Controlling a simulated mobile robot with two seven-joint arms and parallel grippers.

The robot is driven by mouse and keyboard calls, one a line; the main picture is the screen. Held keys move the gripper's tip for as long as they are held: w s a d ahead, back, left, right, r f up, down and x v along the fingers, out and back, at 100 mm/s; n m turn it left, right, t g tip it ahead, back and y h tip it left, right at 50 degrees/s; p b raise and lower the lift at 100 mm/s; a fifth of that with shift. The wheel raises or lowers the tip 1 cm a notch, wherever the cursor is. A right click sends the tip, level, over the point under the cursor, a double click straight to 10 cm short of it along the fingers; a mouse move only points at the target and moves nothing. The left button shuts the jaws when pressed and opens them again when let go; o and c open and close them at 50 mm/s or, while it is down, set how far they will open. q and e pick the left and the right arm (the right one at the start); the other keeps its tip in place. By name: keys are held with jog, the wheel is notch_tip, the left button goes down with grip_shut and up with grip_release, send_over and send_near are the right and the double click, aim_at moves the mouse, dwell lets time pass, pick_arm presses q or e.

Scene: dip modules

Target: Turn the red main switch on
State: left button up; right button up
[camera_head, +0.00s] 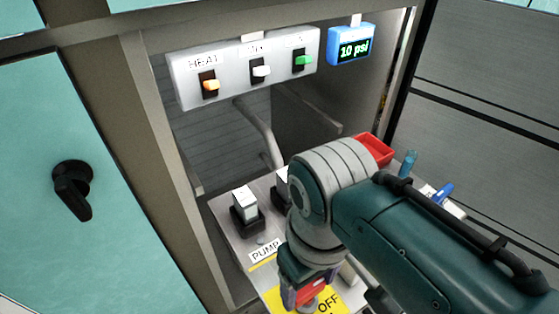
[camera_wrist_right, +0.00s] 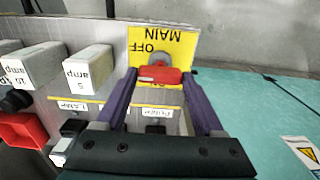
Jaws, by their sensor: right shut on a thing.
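The red main switch (camera_wrist_right: 160,77) sits on a yellow plate (camera_wrist_right: 178,42) marked MAIN and OFF; the lettering is upside down in the wrist view. Its red handle lies crosswise between the two purple fingers of my right gripper (camera_wrist_right: 161,73), which is shut on it. A grey round hub shows just beyond the handle. The lower part of the plate is partly hidden by the handle. In the head view my right gripper (camera_head: 308,292) reaches down to the yellow plate (camera_head: 331,301), and my arm hides much of the switch. My left gripper is not in view.
A panel (camera_head: 240,68) with orange, white and green switches and a blue 10 psi gauge (camera_head: 351,46) hang above. A red bin (camera_head: 374,149) lies behind my arm.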

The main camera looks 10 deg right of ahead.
jog(key=c, duration=0.4)
jog(key=n+p, duration=0.2)
jog(key=n, duration=0.1)
jog(key=shift+r+n, duration=0.1)
jog(key=shift+n, duration=0.2)
jog(key=n+p, duration=0.1)
jog(key=n, duration=0.2)
jog(key=shift+n+p, duration=0.3)
jog(key=n, duration=0.5)
jog(key=shift+p, duration=0.4)
jog(key=n, duration=0.4)
jog(key=shift+n, duration=1)
